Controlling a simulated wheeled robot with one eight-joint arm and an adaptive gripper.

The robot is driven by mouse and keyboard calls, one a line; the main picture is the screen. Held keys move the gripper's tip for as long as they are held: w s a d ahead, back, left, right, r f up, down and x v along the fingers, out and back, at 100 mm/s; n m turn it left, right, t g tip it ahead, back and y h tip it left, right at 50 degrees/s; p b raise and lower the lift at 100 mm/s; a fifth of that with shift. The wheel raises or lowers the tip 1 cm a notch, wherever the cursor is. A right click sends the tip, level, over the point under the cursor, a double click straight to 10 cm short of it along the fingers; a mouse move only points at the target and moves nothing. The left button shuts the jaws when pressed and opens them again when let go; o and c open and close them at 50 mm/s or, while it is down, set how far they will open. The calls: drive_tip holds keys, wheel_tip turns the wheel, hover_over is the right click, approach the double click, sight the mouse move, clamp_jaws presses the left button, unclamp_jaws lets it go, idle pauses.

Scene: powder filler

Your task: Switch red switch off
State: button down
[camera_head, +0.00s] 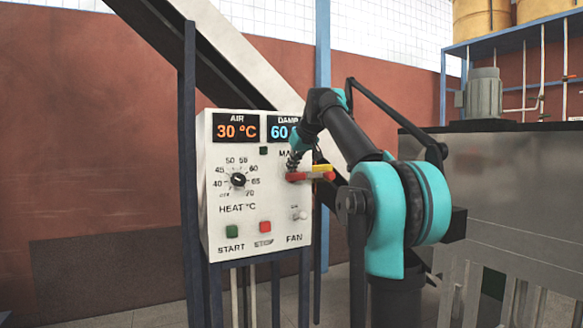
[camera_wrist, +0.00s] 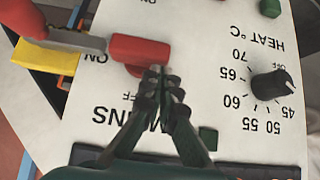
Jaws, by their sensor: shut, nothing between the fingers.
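The red switch (camera_head: 297,176) is on the upper right of the white control panel, below the mostly hidden MAINS label. In the head view my gripper (camera_head: 293,163) is just above the switch, partly blurred against the panel.
The control panel (camera_head: 218,200) also carries a black heat dial (camera_head: 238,180), a green START button (camera_head: 232,231), a red STOP button (camera_head: 265,227) and a FAN toggle (camera_head: 300,215). A grey metal tank (camera_head: 510,220) stands at the right.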

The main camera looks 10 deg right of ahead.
sight(286, 178)
drive_tip(key=shift+s+a+f+n+t+h, duration=0.1)
drive_tip(key=shift+a+f+n+t+h, duration=0.25)
drive_tip(key=shift+h, duration=0.45)
drive_tip(key=shift+s+a+f+n+t+h, duration=0.15)
drive_tip(key=shift+a+f+n+t+h, duration=0.15)
drive_tip(key=shift+a+n+h, duration=0.4)
drive_tip(key=h, duration=0.1)
drive_tip(key=f+n+t+h, duration=0.1)
drive_tip(key=shift+s+a+f+h, duration=0.15)
drive_tip(key=shift+f+h, duration=0.1)
drive_tip(key=shift+h, duration=0.15)
wheel_tip(286, 178, down, 2)
drive_tip(key=n+t+h, duration=0.2)
drive_tip(key=n+h, duration=0.1)
drive_tip(key=shift+f+t, duration=0.2)
drive_tip(key=shift+t, duration=0.05)
drive_tip(key=shift+d+f+n+t+h, duration=0.25)
drive_tip(key=shift+f+n+t+h, duration=0.6)
drive_tip(key=shift+n+t, duration=0.3)
drive_tip(key=shift+d, duration=0.1)
drive_tip(key=shift+f, duration=0.15)
